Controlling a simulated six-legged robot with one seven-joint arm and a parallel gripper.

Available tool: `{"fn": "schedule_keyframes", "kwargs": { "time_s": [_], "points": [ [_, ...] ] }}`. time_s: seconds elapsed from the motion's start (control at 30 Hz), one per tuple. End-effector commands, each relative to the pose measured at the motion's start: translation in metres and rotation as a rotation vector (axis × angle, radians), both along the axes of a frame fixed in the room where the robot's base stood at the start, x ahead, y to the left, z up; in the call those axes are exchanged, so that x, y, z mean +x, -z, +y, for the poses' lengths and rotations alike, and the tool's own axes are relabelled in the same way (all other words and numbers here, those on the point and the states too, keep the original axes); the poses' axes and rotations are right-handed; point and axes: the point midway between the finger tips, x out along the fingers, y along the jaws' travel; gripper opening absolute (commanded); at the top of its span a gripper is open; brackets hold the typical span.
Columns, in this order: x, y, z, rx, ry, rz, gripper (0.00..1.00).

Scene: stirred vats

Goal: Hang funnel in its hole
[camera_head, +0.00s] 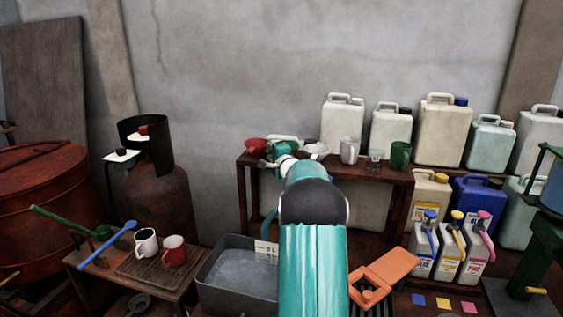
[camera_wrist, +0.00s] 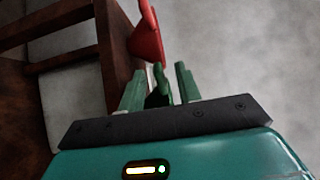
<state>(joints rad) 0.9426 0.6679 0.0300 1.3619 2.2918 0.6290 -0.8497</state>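A red funnel (camera_head: 256,146) is at the left end of the wooden shelf (camera_head: 243,176), its mouth up. In the wrist view the red funnel (camera_wrist: 148,38) shows close beyond my fingertips, by the shelf end (camera_wrist: 116,45). My gripper (camera_wrist: 158,82) has its two green fingers apart, pointing at the funnel. A dark green piece shows between the fingers; I cannot tell what it is or whether they grip it. In the head view my arm hides part of the shelf, and the fingertips are hard to make out. The hole is not clearly visible.
A steel cup (camera_head: 349,150) and a green mug (camera_head: 400,155) stand on the shelf to the right. Several pale jerrycans stand behind. A grey basin (camera_head: 225,295) lies below, beside a low table with two mugs. A gas cylinder (camera_head: 158,195) stands left.

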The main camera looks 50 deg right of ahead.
Motion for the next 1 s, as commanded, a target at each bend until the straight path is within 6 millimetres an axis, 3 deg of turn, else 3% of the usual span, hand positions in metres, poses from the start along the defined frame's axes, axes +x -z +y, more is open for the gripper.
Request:
{"fn": "schedule_keyframes", "kwargs": {
  "time_s": [0.53, 0.7, 1.0],
  "points": [
    [-0.095, -0.001, 0.047, 0.000, 0.001, -0.001, 0.34],
    [-0.107, -0.001, 0.053, -0.001, 0.001, -0.002, 0.34],
    [-0.108, 0.000, 0.054, 0.000, 0.001, -0.001, 0.34]
  ]
}}
